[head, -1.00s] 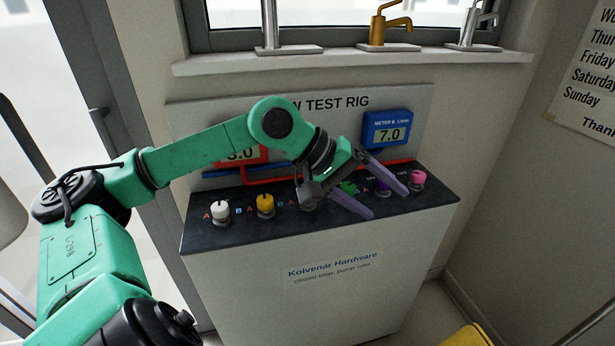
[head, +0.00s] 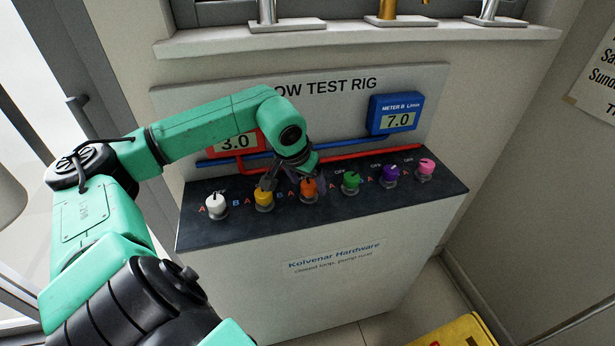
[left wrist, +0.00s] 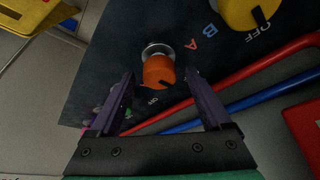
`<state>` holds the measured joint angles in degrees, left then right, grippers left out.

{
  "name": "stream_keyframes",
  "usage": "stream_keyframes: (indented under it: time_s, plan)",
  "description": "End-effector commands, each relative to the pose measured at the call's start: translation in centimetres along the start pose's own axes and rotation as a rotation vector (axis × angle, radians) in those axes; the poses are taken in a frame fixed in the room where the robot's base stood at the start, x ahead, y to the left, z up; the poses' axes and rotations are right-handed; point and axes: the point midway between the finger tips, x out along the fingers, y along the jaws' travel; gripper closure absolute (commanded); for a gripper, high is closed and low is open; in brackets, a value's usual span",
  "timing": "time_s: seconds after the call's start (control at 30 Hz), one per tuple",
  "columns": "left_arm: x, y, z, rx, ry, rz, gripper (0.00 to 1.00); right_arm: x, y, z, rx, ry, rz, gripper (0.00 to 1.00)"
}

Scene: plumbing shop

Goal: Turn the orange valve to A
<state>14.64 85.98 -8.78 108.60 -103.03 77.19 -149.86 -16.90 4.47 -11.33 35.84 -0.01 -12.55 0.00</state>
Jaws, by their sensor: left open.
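The orange valve (head: 309,190) is an upright knob in the middle of the row on the dark panel. It also shows in the left wrist view (left wrist: 158,72), with a dark pointer line on the side facing the OFF label. Its letter A (left wrist: 193,44) is printed beside it, towards the yellow valve. My left gripper (head: 290,181) is open at the orange valve. In the left wrist view, the gripper's (left wrist: 159,78) fingertips are on either side of the knob, with visible gaps. My right gripper is not in view.
The yellow valve (head: 264,199) is close on the left and the green valve (head: 351,182) on the right. White, purple and pink valves stand in the same row. Red and blue pipes (head: 372,157) run behind, below the blue meter (head: 395,114) reading 7.0.

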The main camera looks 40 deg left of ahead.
Motion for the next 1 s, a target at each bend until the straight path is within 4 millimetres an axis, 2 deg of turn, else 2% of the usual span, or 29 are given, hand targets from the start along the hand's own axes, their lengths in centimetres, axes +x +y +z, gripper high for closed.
stream_keyframes:
  time_s: [0.27,0.3,0.37,0.4,0.5,0.77,1.0]
  plan:
    - [0.5,0.0,0.0,0.000,0.000,-0.001,0.18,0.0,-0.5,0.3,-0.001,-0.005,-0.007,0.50]
    - [0.5,0.0,0.0,0.000,0.000,-0.001,0.26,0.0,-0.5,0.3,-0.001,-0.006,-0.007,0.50]
    - [0.5,0.0,0.0,0.000,-0.001,-0.001,0.49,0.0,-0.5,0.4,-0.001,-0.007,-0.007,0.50]
    - [0.5,0.0,0.1,0.000,-0.001,-0.001,0.64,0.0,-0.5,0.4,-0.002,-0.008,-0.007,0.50]
    - [0.5,0.0,0.0,0.000,-0.001,-0.001,1.00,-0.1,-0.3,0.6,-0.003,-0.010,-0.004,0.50]
    - [0.3,0.1,0.0,-0.017,-0.001,-0.006,1.00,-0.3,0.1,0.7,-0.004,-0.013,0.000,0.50]
    - [0.1,0.2,-0.1,-0.101,0.000,-0.039,1.00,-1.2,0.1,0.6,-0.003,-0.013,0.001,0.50]
